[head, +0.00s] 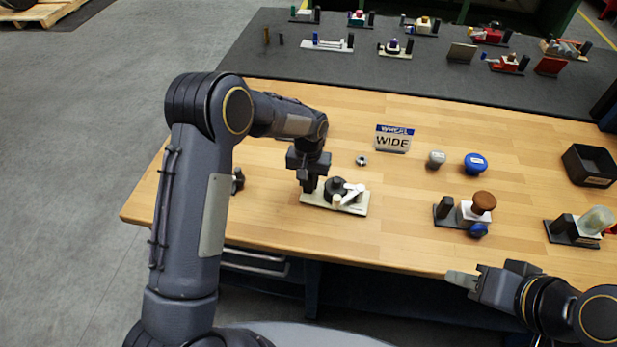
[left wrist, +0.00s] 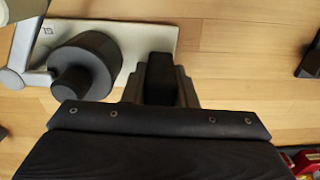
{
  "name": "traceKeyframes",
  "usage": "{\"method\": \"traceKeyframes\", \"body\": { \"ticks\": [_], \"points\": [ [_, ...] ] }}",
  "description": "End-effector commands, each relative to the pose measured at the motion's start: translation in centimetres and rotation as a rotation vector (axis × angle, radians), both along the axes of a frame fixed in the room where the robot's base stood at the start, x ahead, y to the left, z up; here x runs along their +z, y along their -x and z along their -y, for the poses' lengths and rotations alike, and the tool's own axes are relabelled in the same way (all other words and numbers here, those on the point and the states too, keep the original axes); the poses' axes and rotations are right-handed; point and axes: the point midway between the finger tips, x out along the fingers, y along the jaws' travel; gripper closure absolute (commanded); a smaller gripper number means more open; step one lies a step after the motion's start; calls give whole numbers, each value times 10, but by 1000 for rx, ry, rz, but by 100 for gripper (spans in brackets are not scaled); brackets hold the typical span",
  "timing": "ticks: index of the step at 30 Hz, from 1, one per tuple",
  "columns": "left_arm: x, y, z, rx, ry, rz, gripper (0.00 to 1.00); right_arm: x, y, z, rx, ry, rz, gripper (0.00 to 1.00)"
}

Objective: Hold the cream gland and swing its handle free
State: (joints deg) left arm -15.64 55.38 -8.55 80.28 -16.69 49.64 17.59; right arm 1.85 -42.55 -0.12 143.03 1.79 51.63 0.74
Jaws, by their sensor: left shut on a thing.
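The cream gland is a small fixture on a cream base plate (head: 312,197) on the wooden table. It has a black round body (head: 335,186) and a pale handle (head: 352,191) at its right. In the left wrist view the black body (left wrist: 85,65) is at upper left, with the grey handle (left wrist: 22,50) at the left edge, partly out of frame. My left gripper (head: 308,184) is shut on the dark upright block (left wrist: 160,75) at the plate's left end. My right gripper (head: 462,279) is at the table's front edge, away from the gland; its finger gap is unclear.
A "WHEEL WIDE" sign (head: 394,139) and a small nut-like part (head: 361,161) lie behind the gland. A fixture with a brown knob (head: 484,202), a blue knob (head: 475,163) and a black bin (head: 590,166) are to the right. Table between gland and brown-knob fixture is clear.

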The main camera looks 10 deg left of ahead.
Motion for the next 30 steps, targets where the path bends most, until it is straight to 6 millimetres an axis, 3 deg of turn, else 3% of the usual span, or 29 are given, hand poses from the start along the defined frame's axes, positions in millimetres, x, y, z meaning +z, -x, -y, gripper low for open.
{"method": "traceKeyframes", "body": {
  "ticks": [30],
  "points": [
    [-7, -1, 0, 0, 1, 3, 100, 0, 0, 0, 0, 0, 0, 64]
  ]
}}
